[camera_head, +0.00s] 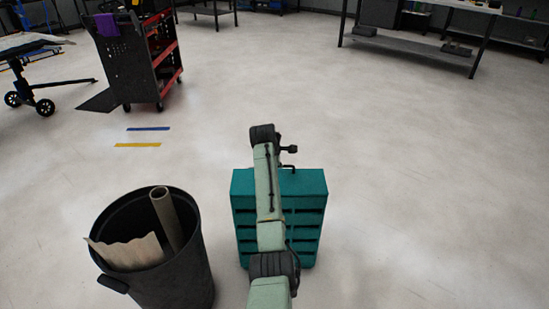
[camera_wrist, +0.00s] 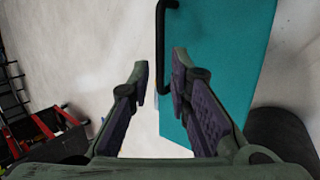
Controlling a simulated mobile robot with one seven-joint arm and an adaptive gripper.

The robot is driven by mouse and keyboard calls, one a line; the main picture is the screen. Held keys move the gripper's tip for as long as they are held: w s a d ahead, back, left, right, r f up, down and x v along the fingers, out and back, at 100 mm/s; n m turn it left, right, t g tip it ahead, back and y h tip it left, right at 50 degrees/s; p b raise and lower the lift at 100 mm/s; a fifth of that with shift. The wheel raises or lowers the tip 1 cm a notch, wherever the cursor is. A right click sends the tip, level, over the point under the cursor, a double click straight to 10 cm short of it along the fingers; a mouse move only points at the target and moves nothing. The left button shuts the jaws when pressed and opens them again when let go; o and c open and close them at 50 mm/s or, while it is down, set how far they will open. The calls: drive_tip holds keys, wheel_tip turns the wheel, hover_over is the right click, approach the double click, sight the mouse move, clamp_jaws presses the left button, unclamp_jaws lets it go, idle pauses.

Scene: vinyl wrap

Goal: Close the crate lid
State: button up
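The teal crate (camera_head: 308,205) stands on the floor below my arm, with slatted openings in its front. Its flat teal top, apparently the lid (camera_head: 308,182), shows beside my arm. In the wrist view a flat teal panel (camera_wrist: 225,50) carries a black bar handle (camera_wrist: 160,40). My gripper (camera_wrist: 160,75) is open, with one finger on each side of the handle in the picture. I see no finger touching it, and the depth between them is unclear. In the head view my arm covers part of the crate, and the lid's angle is hard to tell.
A black bin (camera_head: 180,275) with a roll and torn sheet stands left of the crate. A red and black tool cart (camera_head: 130,60) is at back left. A workbench (camera_head: 415,45) is at back right. The floor right of the crate is clear.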

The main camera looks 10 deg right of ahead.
drive_tip(key=shift+v, duration=1.95)
